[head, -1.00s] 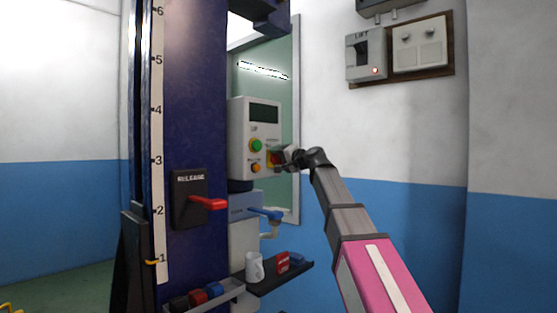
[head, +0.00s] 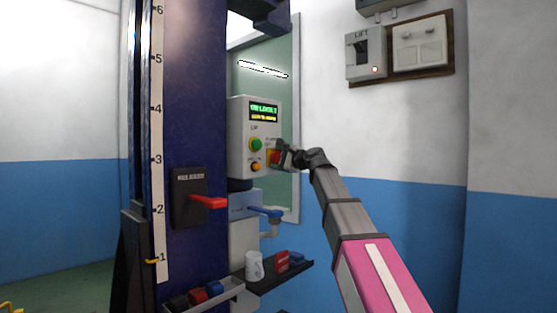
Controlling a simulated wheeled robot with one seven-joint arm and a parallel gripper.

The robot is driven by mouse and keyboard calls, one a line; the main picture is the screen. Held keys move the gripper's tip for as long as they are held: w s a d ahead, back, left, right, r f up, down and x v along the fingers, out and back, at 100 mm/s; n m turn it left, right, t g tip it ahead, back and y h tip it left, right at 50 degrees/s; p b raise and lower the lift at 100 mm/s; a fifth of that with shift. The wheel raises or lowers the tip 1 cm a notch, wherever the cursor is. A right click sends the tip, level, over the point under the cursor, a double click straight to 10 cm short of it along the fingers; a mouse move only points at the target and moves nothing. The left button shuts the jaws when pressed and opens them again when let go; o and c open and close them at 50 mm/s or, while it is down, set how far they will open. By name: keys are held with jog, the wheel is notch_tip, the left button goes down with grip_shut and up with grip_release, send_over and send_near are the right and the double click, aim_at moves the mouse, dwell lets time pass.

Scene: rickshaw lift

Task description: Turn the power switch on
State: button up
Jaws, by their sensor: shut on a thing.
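The power switch (head: 274,158) is a red knob on a yellow plate, on the right side of the control box (head: 238,140). My gripper (head: 281,157) is at the switch, shut on it, and covers part of it. Which way the knob points is hard to tell. The display (head: 264,111) at the top of the box is lit with green and yellow text, too small to read fully. A green button (head: 256,145) and an orange button (head: 256,167) sit left of the switch.
A blue column (head: 200,90) with a red release lever (head: 208,202) stands left of the box. Below the box are a blue-handled valve (head: 265,212) and a black shelf (head: 285,277) with a white mug (head: 254,266). A lift breaker box (head: 366,54) hangs on the wall at upper right.

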jog(key=shift+f+m, duration=0.15)
jog(key=shift+m, duration=1.45)
jog(key=shift+s, duration=0.1)
jog(key=o, duration=0.9)
jog(key=shift+o, duration=0.2)
jog(key=v, duration=1)
jog(key=shift+s+d, duration=0.25)
jog(key=shift+d, duration=0.05)
